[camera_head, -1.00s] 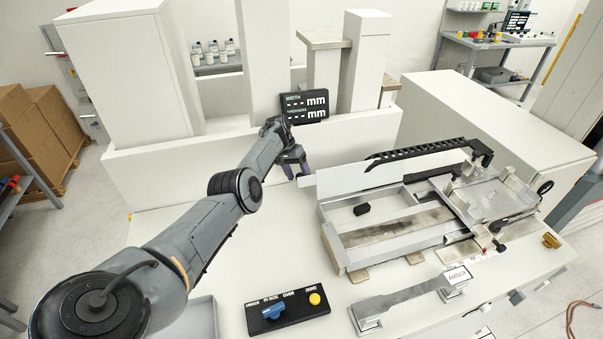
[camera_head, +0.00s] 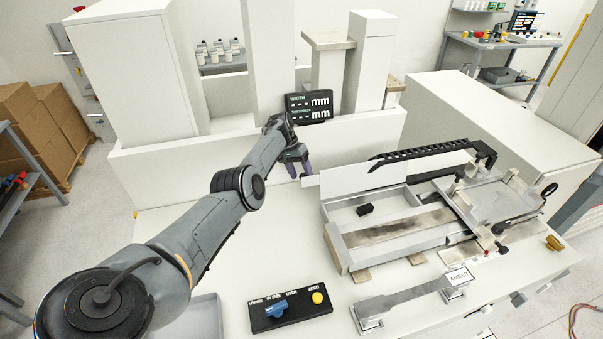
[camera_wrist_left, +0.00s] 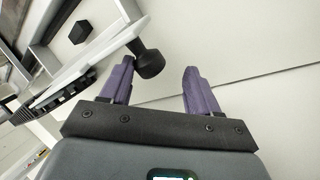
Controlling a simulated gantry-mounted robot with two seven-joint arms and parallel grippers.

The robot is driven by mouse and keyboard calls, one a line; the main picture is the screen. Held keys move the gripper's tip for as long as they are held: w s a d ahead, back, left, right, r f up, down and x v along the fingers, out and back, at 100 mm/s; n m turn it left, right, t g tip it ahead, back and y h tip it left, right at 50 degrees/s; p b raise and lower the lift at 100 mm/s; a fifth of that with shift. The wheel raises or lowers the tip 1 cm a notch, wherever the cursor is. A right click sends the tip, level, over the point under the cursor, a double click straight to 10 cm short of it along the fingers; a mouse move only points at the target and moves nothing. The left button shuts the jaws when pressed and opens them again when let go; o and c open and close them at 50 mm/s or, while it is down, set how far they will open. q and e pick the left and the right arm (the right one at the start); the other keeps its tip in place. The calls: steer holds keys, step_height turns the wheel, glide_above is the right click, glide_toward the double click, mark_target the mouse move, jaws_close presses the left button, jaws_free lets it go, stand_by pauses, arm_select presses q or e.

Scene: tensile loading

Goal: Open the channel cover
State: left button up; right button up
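The channel cover appears to be the long white panel (camera_head: 385,174) standing along the back of the metal channel fixture (camera_head: 400,240). My left gripper (camera_head: 297,168) is at the panel's left end, with its purple fingers pointing down. In the left wrist view the left gripper (camera_wrist_left: 158,80) is open, its two purple fingers well apart. A black knob (camera_wrist_left: 149,62) on a pale bar lies between the fingertips, closer to the left finger; contact is unclear. The knob is hard to make out in the head view. My right gripper is not in view.
A black block (camera_head: 365,209) lies inside the channel. A switch panel (camera_head: 290,309) with a blue knob and yellow button is in front. A metal handle-like bar (camera_head: 405,298) lies to its right. A display (camera_head: 308,107) stands behind the gripper.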

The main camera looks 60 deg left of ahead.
arm_select(q)
steer(key=p+v, duration=0.3)
steer(key=v, duration=0.6)
steer(key=shift+a+r+p, duration=0.2)
steer(key=shift+r+p, duration=0.15)
steer(key=shift+r, duration=0.05)
